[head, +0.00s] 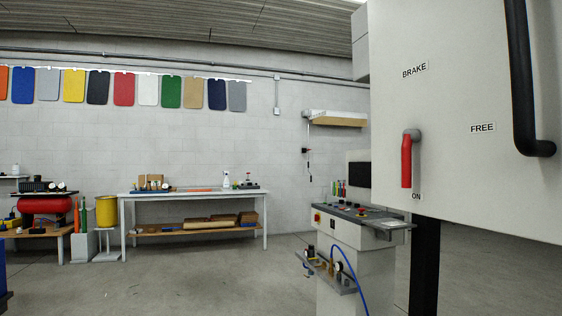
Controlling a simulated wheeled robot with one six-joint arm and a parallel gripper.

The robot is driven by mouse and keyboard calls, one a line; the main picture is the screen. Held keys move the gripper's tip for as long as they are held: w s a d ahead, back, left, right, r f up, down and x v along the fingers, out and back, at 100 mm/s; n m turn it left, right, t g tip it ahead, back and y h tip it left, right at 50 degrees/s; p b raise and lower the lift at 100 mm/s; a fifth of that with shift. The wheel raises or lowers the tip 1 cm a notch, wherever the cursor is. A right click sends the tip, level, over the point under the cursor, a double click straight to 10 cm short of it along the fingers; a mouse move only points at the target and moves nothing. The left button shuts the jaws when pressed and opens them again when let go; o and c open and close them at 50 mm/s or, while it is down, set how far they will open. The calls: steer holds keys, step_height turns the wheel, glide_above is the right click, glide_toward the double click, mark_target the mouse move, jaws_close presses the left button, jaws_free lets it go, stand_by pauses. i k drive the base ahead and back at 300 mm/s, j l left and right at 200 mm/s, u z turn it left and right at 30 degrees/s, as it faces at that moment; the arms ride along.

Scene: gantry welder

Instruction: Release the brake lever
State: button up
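The brake lever (406,163) is a red handle on a grey pivot, mounted on the large light-grey cabinet panel (460,60) at the right of the head view. The handle hangs straight down from its pivot, its lower end beside the "ON" label (416,197). The "BRAKE" label (414,71) is above the lever. The "FREE" label (483,127) is to the right of the pivot. My gripper is not in view.
A black bent bar (522,90) stands out from the panel right of the lever. A control console (355,235) with a blue hose stands below left. A workbench (190,195) lines the back wall. The floor (215,280) in front is clear.

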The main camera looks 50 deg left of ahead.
mark_target(409, 136)
steer(key=u, duration=1.45)
